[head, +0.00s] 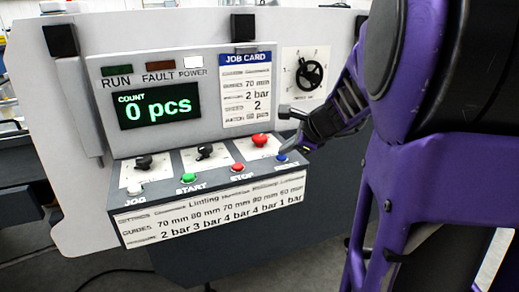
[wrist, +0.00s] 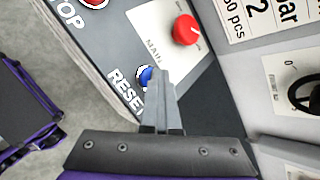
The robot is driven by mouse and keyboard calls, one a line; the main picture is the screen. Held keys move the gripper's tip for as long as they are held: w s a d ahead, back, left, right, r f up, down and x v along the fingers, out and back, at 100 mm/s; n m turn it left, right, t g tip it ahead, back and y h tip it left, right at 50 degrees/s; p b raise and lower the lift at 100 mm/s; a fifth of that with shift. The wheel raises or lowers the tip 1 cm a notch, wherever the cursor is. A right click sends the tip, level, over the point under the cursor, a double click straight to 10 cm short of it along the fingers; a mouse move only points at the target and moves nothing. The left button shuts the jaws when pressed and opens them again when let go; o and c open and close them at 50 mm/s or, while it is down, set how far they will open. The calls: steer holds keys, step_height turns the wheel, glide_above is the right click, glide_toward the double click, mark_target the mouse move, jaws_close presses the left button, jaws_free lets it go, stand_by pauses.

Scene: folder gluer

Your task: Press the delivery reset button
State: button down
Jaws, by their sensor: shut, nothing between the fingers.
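The delivery reset button is a small blue button (head: 282,157) at the right end of the sloped control panel. In the wrist view the blue button (wrist: 145,76) sits beside the word RESET, just left of my fingertips and partly hidden by them. My gripper (head: 289,147) is shut and empty, its tips close above the button in the head view. In the wrist view the shut fingers (wrist: 162,76) point at the panel by the button's right side. I cannot tell whether they touch it.
The red STOP button (head: 237,167), green START button (head: 188,177) and white JOG button (head: 134,188) line the panel's front. A red knob (head: 260,140) marked MAIN stands behind the reset button. The display (head: 157,106) reads 0 pcs. A black rotary handle (head: 310,74) is at upper right.

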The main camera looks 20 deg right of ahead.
mark_target(286, 161)
steer(key=shift+r+p, duration=0.55)
steer(key=shift+r, duration=0.2)
step_height(286, 161, up, 5)
steer(key=p, duration=0.4)
steer(key=shift+r+p, duration=0.15)
steer(key=shift+p, duration=0.2)
steer(key=shift+f, duration=0.2)
